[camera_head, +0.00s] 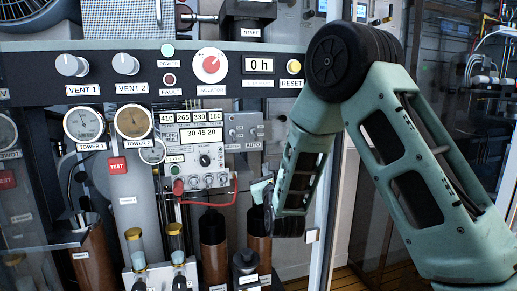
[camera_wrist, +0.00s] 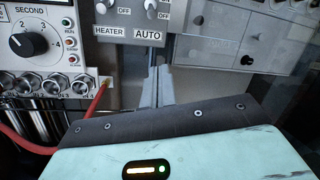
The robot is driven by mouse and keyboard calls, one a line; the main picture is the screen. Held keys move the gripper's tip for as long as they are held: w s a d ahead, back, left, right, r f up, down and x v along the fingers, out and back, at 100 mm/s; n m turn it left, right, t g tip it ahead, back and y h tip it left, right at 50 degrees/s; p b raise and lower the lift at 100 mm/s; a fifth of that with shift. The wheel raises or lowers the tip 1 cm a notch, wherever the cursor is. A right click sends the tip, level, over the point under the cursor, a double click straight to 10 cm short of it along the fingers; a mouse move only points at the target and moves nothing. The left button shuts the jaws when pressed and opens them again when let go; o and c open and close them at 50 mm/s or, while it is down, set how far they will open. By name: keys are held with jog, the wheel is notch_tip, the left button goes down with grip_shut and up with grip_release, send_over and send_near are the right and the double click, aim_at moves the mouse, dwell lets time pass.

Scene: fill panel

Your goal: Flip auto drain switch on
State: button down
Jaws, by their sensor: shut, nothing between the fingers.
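A grey switch panel (camera_head: 243,128) is on the front of the machine in the head view, with an AUTO label at its lower edge. In the wrist view the toggle switch (camera_wrist: 150,7) above the AUTO label (camera_wrist: 147,34) shows at the top edge, with OFF printed beside it. Its top is cut off, so I cannot tell its position. My gripper (camera_wrist: 158,70) is shut and empty, its fingertips just below the AUTO label in the picture. I cannot tell whether they touch the panel. In the head view my gripper (camera_head: 263,190) is below the switch panel.
A second toggle (camera_wrist: 102,8) above the HEATER label is left of the AUTO one. A meter box with a black dial (camera_wrist: 28,44) and a red cable (camera_wrist: 100,98) is close on the left. Brown cylinders (camera_head: 214,250) stand below. A grey panel (camera_wrist: 240,45) is on the right.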

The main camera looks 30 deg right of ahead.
aim_at(260, 148)
jog(key=p+x, duration=0.3)
jog(key=x, duration=0.6)
jog(key=shift+w+r, duration=0.2)
jog(key=r, duration=0.1)
jog(key=a+p, duration=0.1)
jog(key=r, duration=0.1)
jog(key=shift+s+a+r, duration=0.2)
jog(key=shift+s+r, duration=0.1)
jog(key=shift+s+a+r+p, duration=0.15)
jog(key=shift+s+r+p, duration=0.1)
jog(key=shift+p, duration=0.1)
jog(key=shift+r, duration=0.15)
jog(key=shift+g, duration=0.5)
